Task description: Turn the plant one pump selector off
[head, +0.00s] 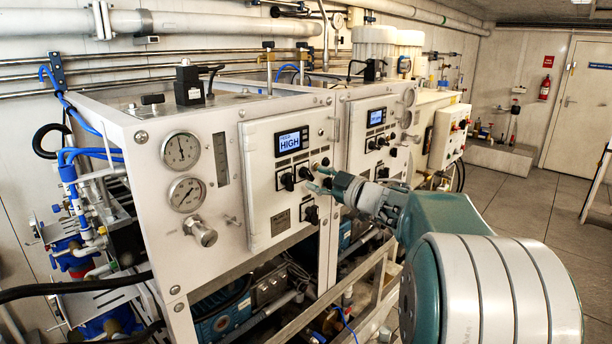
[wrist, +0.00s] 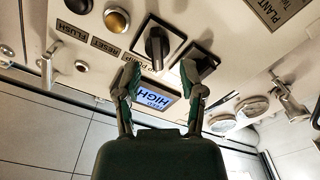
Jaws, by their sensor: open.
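The plant with the "HIGH" display has a white panel (head: 262,200) on the near cabinet. In the wrist view two black selectors show on this panel: one with an upright handle on a pale plate (wrist: 157,45), a label partly reading "PUMP" beside it, and another to its right (wrist: 199,60). In the head view a selector (head: 287,181) sits below the display. My gripper (head: 314,180) is open in front of the panel. In the wrist view its fingers (wrist: 160,72) spread to either side of the upright selector; contact cannot be told. The right finger overlaps the other selector's plate.
The "HIGH" display (wrist: 152,98) appears upside down in the wrist view. Gold (wrist: 117,20) and dark (wrist: 78,5) buttons sit beside the selectors. A lower selector (head: 311,213) and gauges (head: 187,194) are on the cabinet. A second display (head: 376,117) stands beyond.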

